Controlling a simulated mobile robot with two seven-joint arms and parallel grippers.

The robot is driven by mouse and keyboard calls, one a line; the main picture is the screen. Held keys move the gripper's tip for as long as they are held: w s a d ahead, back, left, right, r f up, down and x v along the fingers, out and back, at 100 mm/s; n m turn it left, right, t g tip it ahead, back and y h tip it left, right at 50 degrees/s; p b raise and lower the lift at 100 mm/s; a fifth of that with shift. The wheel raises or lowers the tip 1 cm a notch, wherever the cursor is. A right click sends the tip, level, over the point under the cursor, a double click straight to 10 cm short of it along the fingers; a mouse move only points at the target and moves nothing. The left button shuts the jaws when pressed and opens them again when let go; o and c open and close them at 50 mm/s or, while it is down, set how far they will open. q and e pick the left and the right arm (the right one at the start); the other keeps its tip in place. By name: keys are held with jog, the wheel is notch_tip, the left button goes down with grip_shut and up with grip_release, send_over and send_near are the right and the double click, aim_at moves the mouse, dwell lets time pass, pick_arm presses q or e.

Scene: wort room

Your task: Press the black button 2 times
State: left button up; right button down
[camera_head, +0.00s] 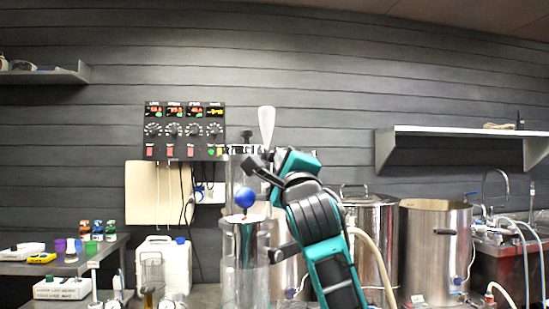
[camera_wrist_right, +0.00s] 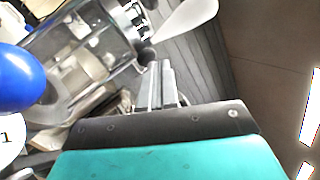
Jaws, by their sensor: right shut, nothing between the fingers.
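A small black knob-like piece (camera_head: 247,135) stands on top of the clear cylinder apparatus (camera_head: 246,255), left of a white tap handle (camera_head: 266,122). It may be the black button; I cannot tell for certain. My right gripper (camera_head: 258,165) is beside the apparatus top, just below the handle, its fingers shut and empty. In the right wrist view the shut fingers (camera_wrist_right: 160,88) point toward the clear cylinder (camera_wrist_right: 92,42) and the white handle (camera_wrist_right: 188,18). Whether they touch anything is unclear. My left gripper is not in view.
A control panel (camera_head: 185,131) with displays, dials and red buttons hangs on the wall to the left. A blue ball (camera_head: 245,197) sits by the cylinder. Steel kettles (camera_head: 435,250) stand at right, a white canister (camera_head: 163,262) at left. A shelf (camera_head: 460,131) juts out upper right.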

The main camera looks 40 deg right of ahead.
jog(key=shift+w, duration=0.15)
dwell(0.4)
jog(key=shift+s+d, duration=0.15)
jog(key=shift+s, duration=0.7)
jog(key=shift+s+d, duration=0.2)
jog(key=shift+s, duration=0.6)
jog(key=shift+s+d, duration=0.25)
jog(key=shift+s, duration=0.6)
jog(key=shift+s+d, duration=0.2)
jog(key=shift+s, duration=0.6)
dwell(0.6)
